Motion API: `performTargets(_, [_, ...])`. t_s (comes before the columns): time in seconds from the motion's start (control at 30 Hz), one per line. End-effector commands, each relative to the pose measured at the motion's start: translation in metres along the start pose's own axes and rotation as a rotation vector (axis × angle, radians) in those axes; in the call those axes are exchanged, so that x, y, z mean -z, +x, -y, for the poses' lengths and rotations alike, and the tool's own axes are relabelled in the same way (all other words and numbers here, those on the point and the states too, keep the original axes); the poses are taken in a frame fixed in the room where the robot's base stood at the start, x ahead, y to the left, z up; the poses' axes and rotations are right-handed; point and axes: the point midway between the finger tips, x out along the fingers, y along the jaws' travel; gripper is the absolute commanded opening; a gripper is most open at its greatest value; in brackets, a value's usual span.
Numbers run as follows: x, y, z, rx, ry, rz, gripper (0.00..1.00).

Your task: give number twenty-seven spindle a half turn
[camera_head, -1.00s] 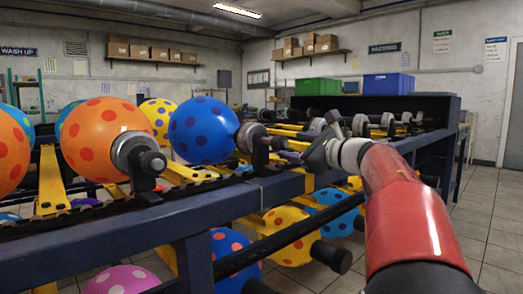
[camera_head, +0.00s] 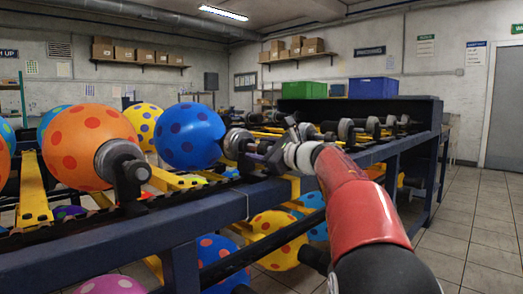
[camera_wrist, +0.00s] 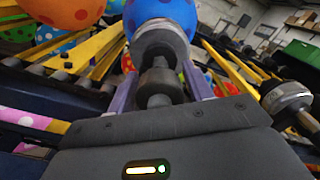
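A blue balloon (camera_head: 188,135) with dark dots sits on the rack, its grey round spindle (camera_head: 236,143) facing me. No number is readable on it. In the wrist view the spindle's grey collar (camera_wrist: 160,42) and dark end knob (camera_wrist: 160,82) point straight at my gripper (camera_wrist: 161,88). Its two purple fingers stand on either side of the knob, with a visible gap on both sides; it is open. In the head view my gripper (camera_head: 263,150) is at the spindle's right side, and its fingertips are hard to make out there.
An orange balloon (camera_head: 88,147) with its own spindle (camera_head: 120,163) is to the left. Another spindle (camera_wrist: 286,98) is close on the right in the wrist view. The blue rack rail (camera_head: 190,213) runs below. Tiled floor (camera_head: 470,235) is free at right.

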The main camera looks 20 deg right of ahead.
Motion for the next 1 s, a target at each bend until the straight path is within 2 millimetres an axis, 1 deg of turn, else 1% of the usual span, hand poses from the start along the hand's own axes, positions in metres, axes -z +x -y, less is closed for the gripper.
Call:
performTargets(0.03, [-0.0001,-0.0001,0.0,0.0,0.0,0.0,0.44])
performTargets(0.2, [-0.0001,-0.0002,-0.0001,0.0,0.0,0.0,0.22])
performTargets(0.23, [-0.0001,-0.0002,-0.0001,0.0,0.0,0.0,0.18])
performTargets(0.27, [-0.0001,-0.0002,-0.0001,0.0,0.0,0.0,0.16])
performTargets(0.47, [-0.0004,-0.0002,-0.0001,-0.001,0.014,0.0,0.16])
performTargets(0.67, [-0.0015,0.0003,-0.0004,-0.003,0.088,0.001,0.16])
performTargets(0.87, [-0.0022,0.0003,-0.0001,-0.003,0.235,0.0,0.17])
performTargets(1.0, [-0.003,0.0004,0.0002,-0.002,0.365,0.001,0.17])
